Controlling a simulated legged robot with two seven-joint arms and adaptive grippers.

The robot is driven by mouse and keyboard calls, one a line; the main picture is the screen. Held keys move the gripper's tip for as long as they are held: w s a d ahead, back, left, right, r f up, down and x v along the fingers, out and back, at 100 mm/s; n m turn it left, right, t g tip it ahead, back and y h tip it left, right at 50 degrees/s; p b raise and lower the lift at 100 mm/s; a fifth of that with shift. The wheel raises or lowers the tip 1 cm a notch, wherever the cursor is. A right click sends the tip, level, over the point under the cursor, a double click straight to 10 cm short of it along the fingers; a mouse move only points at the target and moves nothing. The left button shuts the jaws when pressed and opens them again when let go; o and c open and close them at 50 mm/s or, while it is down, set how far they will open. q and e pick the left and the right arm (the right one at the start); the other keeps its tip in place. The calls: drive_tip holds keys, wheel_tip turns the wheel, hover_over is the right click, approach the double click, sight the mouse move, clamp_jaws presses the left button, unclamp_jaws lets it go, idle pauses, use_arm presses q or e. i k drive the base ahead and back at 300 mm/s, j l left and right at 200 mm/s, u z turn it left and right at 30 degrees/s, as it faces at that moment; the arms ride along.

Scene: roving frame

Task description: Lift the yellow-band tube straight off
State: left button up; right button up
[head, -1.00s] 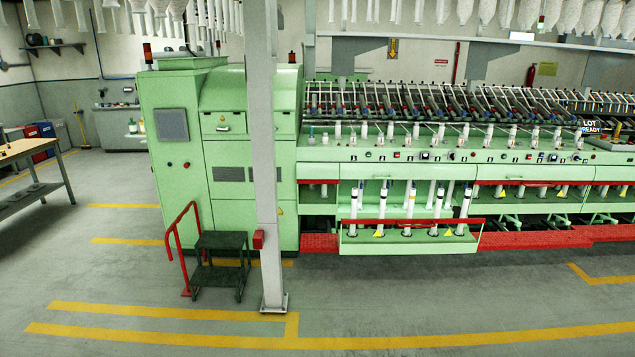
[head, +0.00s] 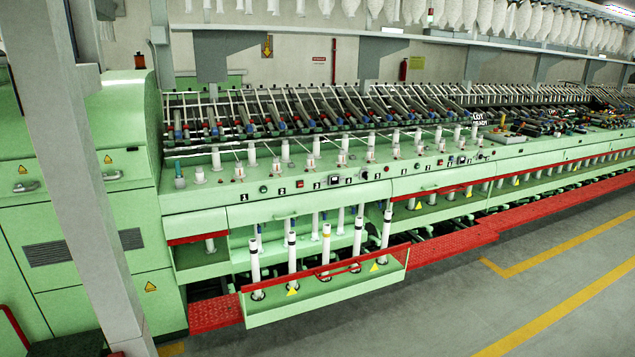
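Several white upright tubes stand in a row in the green pulled-out tray (head: 330,300) at the front of the machine. The middle tube (head: 326,256) has a band near its top that looks yellowish, though it is small at this distance. The tubes on either side, such as the leftmost tube (head: 255,272) and the rightmost tube (head: 386,240), have dark bands. The red front rail crosses in front of the tubes' lower parts. Neither of my grippers is in view.
The long green spinning machine (head: 400,185) runs back to the right. A grey post (head: 80,180) stands close on the left. A red step (head: 450,248) runs along the machine's base. Grey floor with yellow lines (head: 545,320) is clear at the lower right.

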sight(327, 233)
drive_tip(key=i+l+z, duration=0.3)
drive_tip(key=i+z, duration=0.15)
drive_tip(key=i, duration=0.75)
drive_tip(key=i+j+z, duration=0.15)
drive_tip(key=i+z, duration=0.3)
drive_tip(key=i, duration=0.7)
